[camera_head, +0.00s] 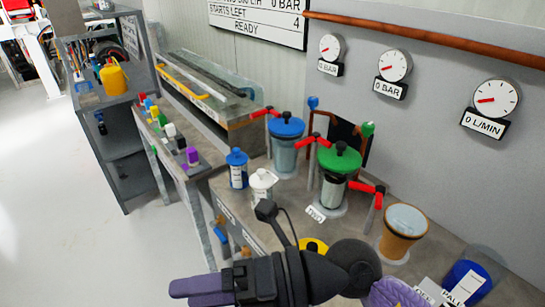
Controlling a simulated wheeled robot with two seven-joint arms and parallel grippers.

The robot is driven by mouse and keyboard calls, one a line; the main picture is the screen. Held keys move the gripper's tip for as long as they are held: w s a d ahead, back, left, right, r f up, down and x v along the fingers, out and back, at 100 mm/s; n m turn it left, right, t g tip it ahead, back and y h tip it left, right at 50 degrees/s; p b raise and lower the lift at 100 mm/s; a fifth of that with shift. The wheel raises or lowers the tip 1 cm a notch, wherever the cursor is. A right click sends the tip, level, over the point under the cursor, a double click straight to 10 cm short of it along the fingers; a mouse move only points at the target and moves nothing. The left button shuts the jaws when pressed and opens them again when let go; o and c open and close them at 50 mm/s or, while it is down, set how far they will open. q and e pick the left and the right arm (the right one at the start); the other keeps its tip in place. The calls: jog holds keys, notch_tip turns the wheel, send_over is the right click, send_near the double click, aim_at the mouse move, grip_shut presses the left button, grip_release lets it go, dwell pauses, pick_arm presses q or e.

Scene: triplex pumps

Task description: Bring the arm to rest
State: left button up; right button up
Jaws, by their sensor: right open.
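My right arm comes in at the bottom right and reaches left across the front of the bench. Its gripper (200,291) has purple fingers that point left, seen nearly edge-on. It is open and holds nothing that I can see. It is in front of the bench's edge, apart from the pumps. My left gripper is not in view. The blue-topped pump (286,144) and the green-topped pump (338,178) stand upright on the bench behind the arm. Part of a yellow item (314,245) is hidden by my wrist.
A blue-lidded bottle (237,169) and a white bottle (262,187) stand near my wrist. An orange-brown cup (402,230) is to the right. Gauges (395,66) hang on the wall. Shelves (120,118) and a side table with coloured pieces are left; the floor (75,220) is clear.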

jog(key=w+d+r+m+t+y, duration=0.45)
jog(key=w+r+m+t, duration=0.2)
jog(key=m+t, duration=0.85)
jog(key=w+d+f+m+t+h, duration=0.35)
jog(key=d+m+t+h, duration=0.45)
jog(key=m+h, duration=0.5)
jog(key=d+f+m+g+h, duration=0.5)
jog(key=d+f+m+h, duration=0.3)
jog(key=f, duration=0.3)
jog(key=s+d+f+m+g, duration=0.2)
jog(key=s+f+g, duration=1.15)
jog(key=s, duration=0.45)
jog(key=s+f, duration=0.2)
jog(key=f, duration=0.8)
jog(key=s+f, duration=0.2)
jog(key=f, duration=0.8)
jog(key=s+d+f+g, duration=0.1)
jog(key=s+d+f, duration=0.2)
jog(key=s+f, duration=0.5)
jog(key=s, duration=0.4)
jog(key=shift+s+d+g, duration=0.15)
jog(key=shift+d+g, duration=0.2)
